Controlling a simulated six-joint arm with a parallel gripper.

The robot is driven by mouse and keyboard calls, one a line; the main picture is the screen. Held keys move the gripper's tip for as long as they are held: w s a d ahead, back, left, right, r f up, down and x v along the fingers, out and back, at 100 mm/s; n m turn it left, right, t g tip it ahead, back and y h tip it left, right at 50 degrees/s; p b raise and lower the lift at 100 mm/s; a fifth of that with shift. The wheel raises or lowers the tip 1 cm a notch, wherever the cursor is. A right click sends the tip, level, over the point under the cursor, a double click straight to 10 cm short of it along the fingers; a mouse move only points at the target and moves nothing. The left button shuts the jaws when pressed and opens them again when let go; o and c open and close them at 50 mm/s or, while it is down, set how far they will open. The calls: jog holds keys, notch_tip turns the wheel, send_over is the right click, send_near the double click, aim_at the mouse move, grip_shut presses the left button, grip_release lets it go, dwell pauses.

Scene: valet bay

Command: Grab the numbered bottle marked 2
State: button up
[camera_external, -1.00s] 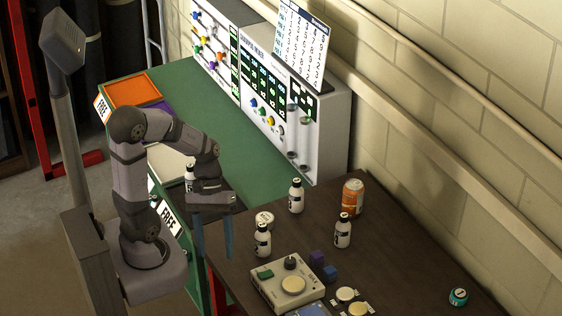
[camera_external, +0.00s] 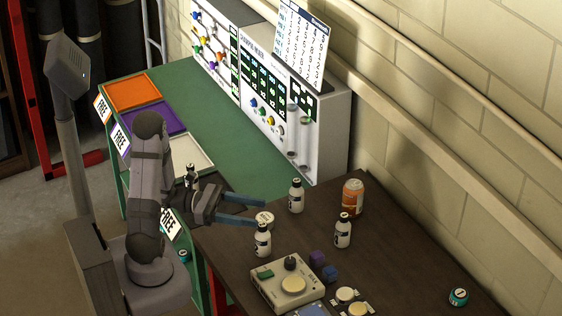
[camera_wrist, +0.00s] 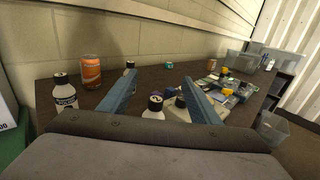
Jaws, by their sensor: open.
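Several small white bottles with dark caps stand upright on the dark table: a back bottle (camera_external: 296,197), a front bottle (camera_external: 262,241) and a right bottle (camera_external: 342,231). Their label numbers are too small to read surely. My gripper (camera_external: 263,214) is open and empty, fingers pointing right, with the front bottle just below them in the picture. In the wrist view my gripper (camera_wrist: 160,77) has a dark-capped white container (camera_wrist: 153,106) low between its fingers. A white bottle with a dark label (camera_wrist: 65,98) stands left of the fingers. Another cap shows by the left fingertip.
An orange can (camera_external: 353,197) stands near the wall. A beige device (camera_external: 272,284) and purple and blue cubes lie in front. A teal can (camera_external: 458,297) is far right. The table between right bottle and teal can is clear.

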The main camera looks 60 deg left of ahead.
aim_at(263, 239)
notch_tip(263, 239, down, 10)
jog(key=shift+f, duration=0.1)
jog(key=shift+d, duration=0.1)
jog(key=shift+r+p+x, duration=0.15)
jog(key=shift+p+x, duration=0.7)
jog(key=shift+x, duration=0.75)
jog(key=shift+r+p+x, duration=0.15)
jog(key=shift+p+x, duration=0.7)
jog(key=shift+x, duration=0.75)
jog(key=shift+w+d+f, duration=0.1)
jog(key=shift+w+d, duration=0.15)
jog(key=shift+w, duration=0.05)
jog(key=shift+c, duration=0.3)
jog(key=c, duration=1.2)
jog(key=shift+o, duration=0.2)
